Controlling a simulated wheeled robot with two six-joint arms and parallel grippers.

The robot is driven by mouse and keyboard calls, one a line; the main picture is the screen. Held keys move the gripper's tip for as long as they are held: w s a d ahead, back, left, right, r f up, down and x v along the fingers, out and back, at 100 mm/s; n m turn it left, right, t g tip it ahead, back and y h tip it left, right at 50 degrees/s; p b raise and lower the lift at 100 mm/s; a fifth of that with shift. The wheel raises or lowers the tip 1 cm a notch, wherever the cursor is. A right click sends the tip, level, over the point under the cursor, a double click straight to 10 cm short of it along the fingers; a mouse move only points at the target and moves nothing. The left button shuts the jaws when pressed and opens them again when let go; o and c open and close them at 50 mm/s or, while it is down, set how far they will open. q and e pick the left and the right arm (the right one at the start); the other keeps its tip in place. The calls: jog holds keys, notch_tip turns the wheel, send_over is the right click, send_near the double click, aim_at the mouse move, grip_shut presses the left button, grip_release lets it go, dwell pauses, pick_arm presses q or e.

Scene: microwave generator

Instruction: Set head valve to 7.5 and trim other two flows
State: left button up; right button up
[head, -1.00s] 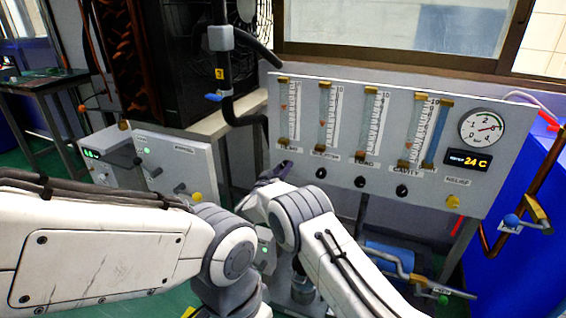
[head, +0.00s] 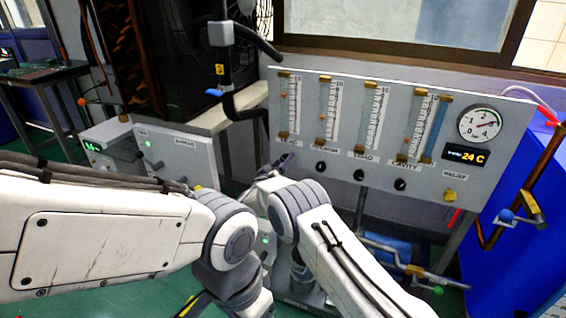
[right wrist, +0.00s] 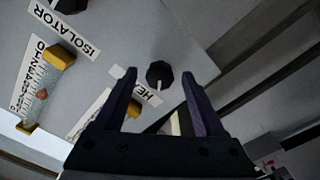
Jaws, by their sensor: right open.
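The flow panel (head: 300,150) carries upright flow tubes, including the head tube (head: 284,108), the isolator tube (head: 327,112), a third tube (head: 368,116) and the cavity tube (head: 416,125). Orange floats show in some; scale readings are too small to tell. My right gripper (head: 284,163) is at the panel's lower left. In the right wrist view it is open (right wrist: 159,74), its fingers on either side of the black head knob (right wrist: 159,75), with gaps showing. Other black knobs are the isolator knob (head: 321,168), third knob (head: 360,176) and cavity knob (head: 400,184). My left gripper is out of view.
A round pressure gauge (head: 480,125), a 24 C display (head: 466,155) and a yellow relief knob (head: 449,194) are on the panel's right. A grey cabinet (head: 180,155) stands left of the panel. Pipes with a blue valve (head: 507,216) stand at the right.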

jog(key=p+v, duration=0.2)
jog(key=v, duration=0.8)
jog(key=shift+s, duration=0.15)
